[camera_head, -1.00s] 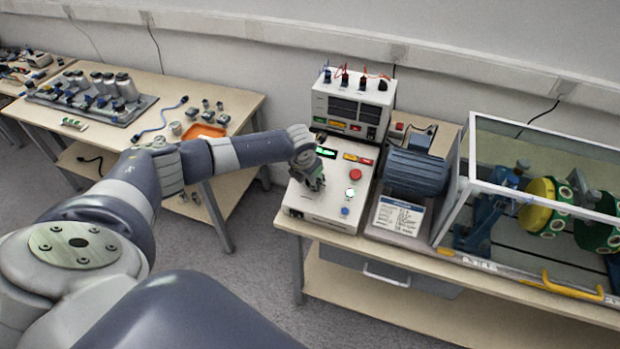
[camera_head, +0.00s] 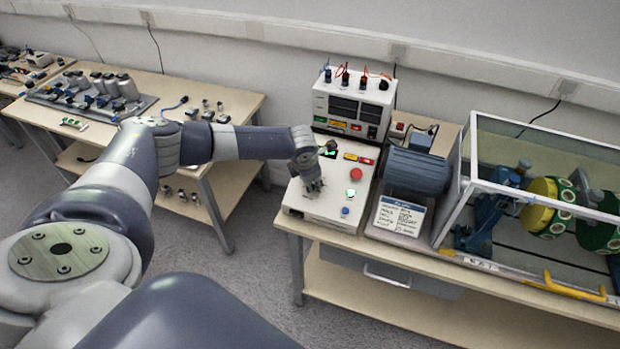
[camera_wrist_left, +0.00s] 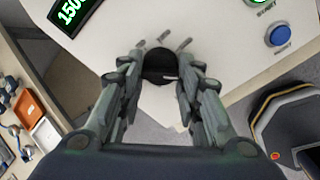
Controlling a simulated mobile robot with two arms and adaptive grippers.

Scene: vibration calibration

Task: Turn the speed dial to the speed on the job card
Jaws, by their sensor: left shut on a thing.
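The speed dial is a round black knob (camera_wrist_left: 160,65) on the white control box (camera_head: 331,207), with short grey marks around it. My left gripper (camera_head: 314,187) is over the box front, hiding the dial in the head view. In the left wrist view its fingertips (camera_wrist_left: 160,78) are shut on the dial from both sides. A green-lit display (camera_wrist_left: 72,12) on the box begins with "150"; the remaining digits are cut off. The job card (camera_head: 401,216), white with a blue header, leans right of the box; its text is too small to read.
A red button (camera_head: 356,174), a lit green button (camera_head: 351,193) and a blue button (camera_head: 345,211) lie close right of my gripper. A blue motor (camera_head: 418,172) and a glass-walled guard (camera_head: 540,150) stand further right.

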